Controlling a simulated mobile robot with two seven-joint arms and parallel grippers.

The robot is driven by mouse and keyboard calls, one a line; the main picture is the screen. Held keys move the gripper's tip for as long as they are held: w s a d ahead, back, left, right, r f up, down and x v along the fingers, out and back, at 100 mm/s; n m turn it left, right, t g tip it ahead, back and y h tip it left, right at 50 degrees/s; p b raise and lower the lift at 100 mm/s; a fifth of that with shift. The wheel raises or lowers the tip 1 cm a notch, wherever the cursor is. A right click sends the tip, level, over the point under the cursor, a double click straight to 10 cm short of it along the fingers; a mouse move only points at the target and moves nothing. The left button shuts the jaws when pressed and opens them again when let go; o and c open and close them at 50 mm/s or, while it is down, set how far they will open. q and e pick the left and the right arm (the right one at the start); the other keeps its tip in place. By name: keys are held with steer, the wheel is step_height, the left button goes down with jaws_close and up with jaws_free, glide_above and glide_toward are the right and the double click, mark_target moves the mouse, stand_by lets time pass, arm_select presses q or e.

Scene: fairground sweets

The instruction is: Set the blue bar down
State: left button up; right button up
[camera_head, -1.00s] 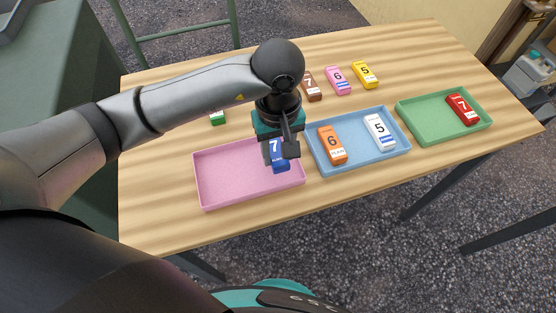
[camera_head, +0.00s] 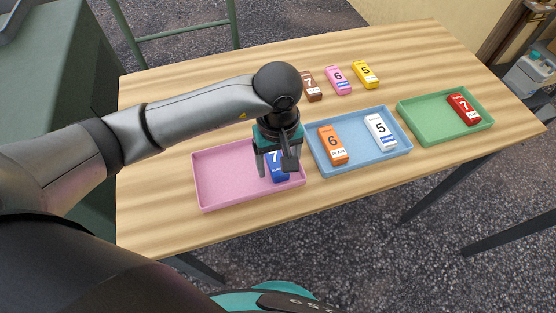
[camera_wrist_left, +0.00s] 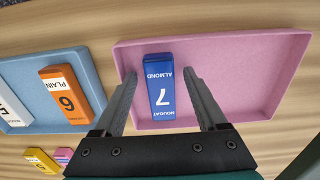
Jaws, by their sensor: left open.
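The blue bar (camera_head: 278,174), marked 7, lies in the right part of the pink tray (camera_head: 222,183). In the left wrist view the blue bar (camera_wrist_left: 161,88) lies on the floor of the pink tray (camera_wrist_left: 220,78), with a gripper finger on each side and a gap at both. My left gripper (camera_head: 275,172) is open above the bar and partly covers it in the head view. In the left wrist view its fingertips (camera_wrist_left: 160,72) stand apart around the bar. My right gripper is not in view.
A blue tray (camera_head: 362,160) beside the pink one holds an orange bar (camera_head: 332,143) and a white bar (camera_head: 379,130). A green tray (camera_head: 430,135) holds a red bar (camera_head: 463,108). Brown (camera_head: 312,86), pink (camera_head: 339,80) and yellow (camera_head: 366,74) bars lie behind on the wooden table.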

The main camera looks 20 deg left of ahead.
mark_target(278, 167)
arm_select(q)
steer(key=shift+r, duration=0.15)
step_height(278, 167, up, 12)
steer(key=p, duration=0.1)
steer(key=shift+p, duration=0.35)
